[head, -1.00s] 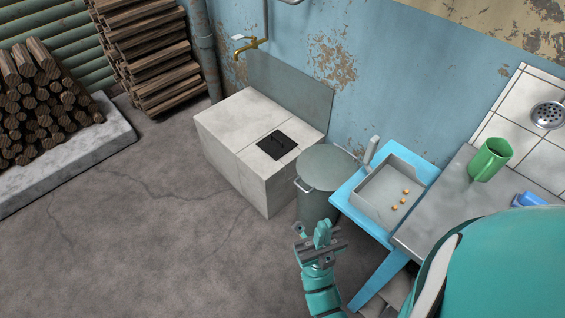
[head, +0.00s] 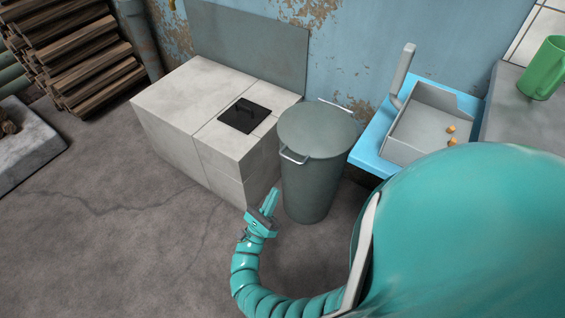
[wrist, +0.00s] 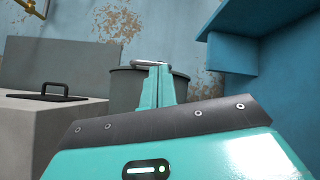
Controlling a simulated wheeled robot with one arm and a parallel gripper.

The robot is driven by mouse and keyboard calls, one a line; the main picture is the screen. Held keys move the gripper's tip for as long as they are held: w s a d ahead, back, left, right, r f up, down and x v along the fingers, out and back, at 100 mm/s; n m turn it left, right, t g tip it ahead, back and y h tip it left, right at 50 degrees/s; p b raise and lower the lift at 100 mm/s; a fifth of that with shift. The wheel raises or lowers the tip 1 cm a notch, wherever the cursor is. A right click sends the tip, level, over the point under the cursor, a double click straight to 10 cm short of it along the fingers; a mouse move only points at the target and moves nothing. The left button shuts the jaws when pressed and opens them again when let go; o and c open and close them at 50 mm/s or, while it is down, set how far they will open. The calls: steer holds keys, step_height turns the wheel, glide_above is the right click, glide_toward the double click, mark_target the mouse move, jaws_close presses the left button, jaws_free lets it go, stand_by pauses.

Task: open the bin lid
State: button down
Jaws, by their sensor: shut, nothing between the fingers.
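The bin (head: 312,188) is a tall grey-green round can standing on the floor. Its flat round lid (head: 318,127) is on and looks closed. A light metal handle (head: 293,158) sticks out from the lid's front left edge. My gripper (head: 273,194) is low in front of the bin, to the lower left of the handle and apart from it in the head view. Its fingers are together and hold nothing. In the wrist view my gripper (wrist: 157,72) points at the bin (wrist: 125,90), its fingertips overlapping the handle (wrist: 152,63) in line of sight; contact is not clear.
A pale stone block (head: 188,112) with a black hatch (head: 245,116) stands left of the bin. A blue table (head: 368,153) with a grey tray (head: 400,141) stands close on the right. Stacked wood (head: 75,55) is at the far left. Open floor (head: 110,230) lies at the left front.

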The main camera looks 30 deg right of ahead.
step_height(320, 180, down, 7)
steer(key=w+m+y+b, duration=0.1)
steer(key=w+m+b, duration=0.1)
steer(key=m+b, duration=0.2)
steer(key=w+d+r+g+b, duration=0.1)
steer(key=w+d+r, duration=0.2)
steer(key=d+r, duration=0.4)
steer(key=shift+w+d+r, duration=0.2)
steer(key=shift+w+r, duration=0.15)
steer(key=shift+r, duration=0.6)
